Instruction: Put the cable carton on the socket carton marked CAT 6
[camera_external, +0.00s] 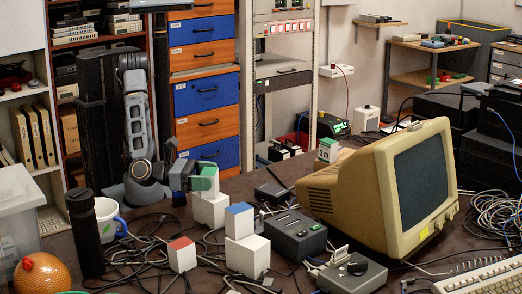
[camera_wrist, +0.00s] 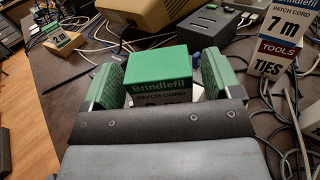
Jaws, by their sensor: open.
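My gripper (camera_external: 204,180) is at the left of the dark table, over a white carton (camera_external: 209,211). In the wrist view, its green-padded fingers (camera_wrist: 158,70) stand open on either side of a green-topped carton (camera_wrist: 160,88) reading "Brindlefil PATCH CORD". Gaps show on both sides; its lower front is hidden by my gripper. A blue-topped patch-cord carton (camera_external: 239,220), marked "7 m" in the wrist view (camera_wrist: 286,27), sits on a white carton (camera_external: 248,256) marked "TOOLS TIES" (camera_wrist: 283,58). Another green-topped carton (camera_external: 328,150) stands by the monitor. I cannot read CAT 6 anywhere.
A red-topped carton (camera_external: 182,255) stands left of the blue-topped stack. Loose black cables (camera_external: 135,255) cover the front left. A beige monitor (camera_external: 385,185), dark grey boxes (camera_external: 295,235) and a white mug (camera_external: 107,219) take up room. A black bottle (camera_external: 84,235) stands by the mug.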

